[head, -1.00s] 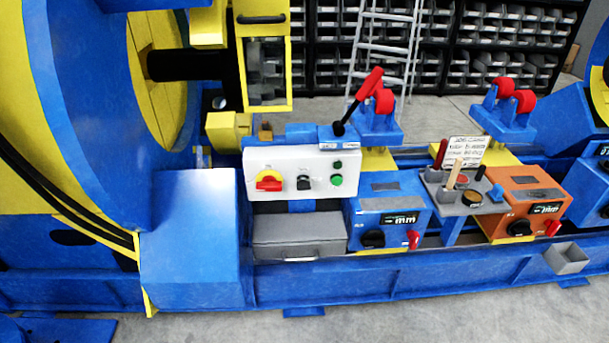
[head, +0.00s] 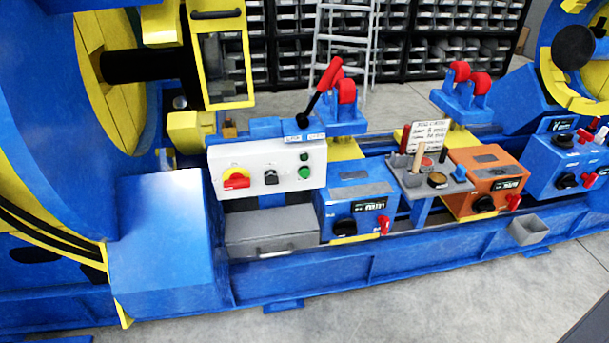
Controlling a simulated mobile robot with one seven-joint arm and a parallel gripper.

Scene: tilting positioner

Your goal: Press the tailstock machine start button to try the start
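A white control panel (head: 268,170) is on the blue machine frame, left of the picture's middle. A smaller dark green round part (head: 304,157) sits just above the green button. I cannot read which of these is labelled as the tailstock start. The tailstock side, with a yellow ring and dark hub (head: 573,46), shows at the upper right. My gripper is not in view.
A red-handled lever (head: 326,78) rises behind the panel. A blue box (head: 356,206), an orange box (head: 485,181) and another blue box (head: 566,158) stand along the bed.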

